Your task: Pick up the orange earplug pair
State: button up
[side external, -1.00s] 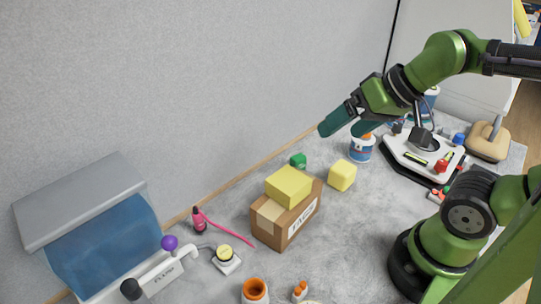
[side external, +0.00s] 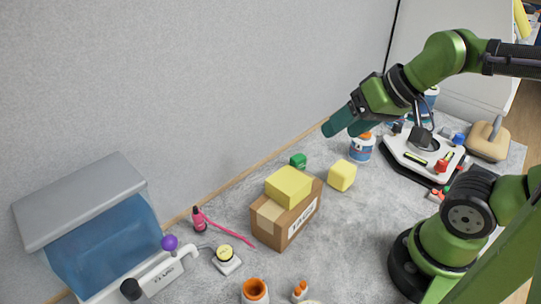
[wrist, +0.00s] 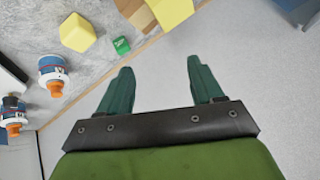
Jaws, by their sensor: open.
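My gripper (side external: 346,124) is open and empty, raised above the back of the table near the wall in the side external view. In the wrist view its two dark green fingers (wrist: 158,68) are spread apart with nothing between them. I cannot clearly identify the orange earplug pair. A small orange-topped item (side external: 300,290) stands at the bottom edge of the side external view, and a small red-orange item (side external: 436,195) lies near the white stand; both are too small to tell. The wrist view shows neither.
A cardboard box (side external: 268,222) bears a yellow block (side external: 289,185). Near it are a yellow cube (side external: 342,175), a green cube (side external: 298,161) and an orange-capped bottle (side external: 361,149). A blue-fronted bin (side external: 105,245) stands left. The grey wall (side external: 200,90) is close behind.

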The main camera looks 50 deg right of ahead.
jog(key=a+f+n+g, duration=0.2)
jog(key=a+n, duration=0.1)
jog(key=a, duration=0.2)
jog(key=m+g+h, duration=0.2)
jog(key=m+g, duration=0.3)
jog(key=m, duration=3)
send_over(301, 286)
notch_tip(301, 286, down, 4)
jog(key=f, duration=0.1)
jog(key=shift+n, duration=0.4)
notch_tip(301, 286, down, 16)
jog(key=shift+f, duration=0.15)
jog(key=c, duration=1.1)
